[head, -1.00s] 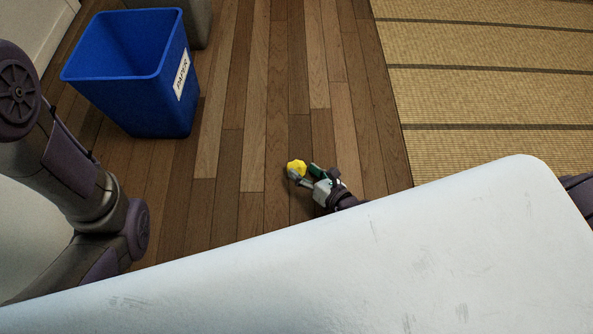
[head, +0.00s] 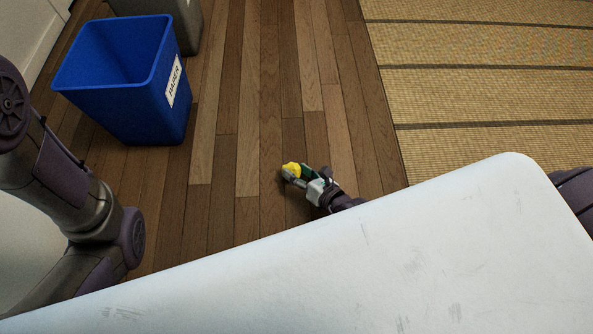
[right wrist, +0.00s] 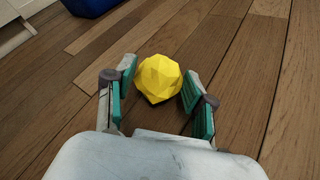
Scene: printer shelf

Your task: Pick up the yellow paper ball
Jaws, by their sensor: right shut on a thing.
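The yellow paper ball (head: 291,170) is a faceted, crumpled-looking ball low over the wooden floor in the head view. My right gripper (head: 294,174) is at the ball, with a finger on each side of it. In the right wrist view the ball (right wrist: 158,79) sits between the green-padded fingers of the right gripper (right wrist: 157,90), which is shut on it. Whether the ball touches the floor is hard to tell. My left arm shows at the left edge of the head view, but its gripper is not in view.
A blue bin (head: 125,85) labelled PAPER stands on the floor at the upper left, with a grey bin (head: 187,22) behind it. Tatami-like matting (head: 480,90) covers the right. Bare wooden floor (head: 225,130) lies between the blue bin and my right gripper.

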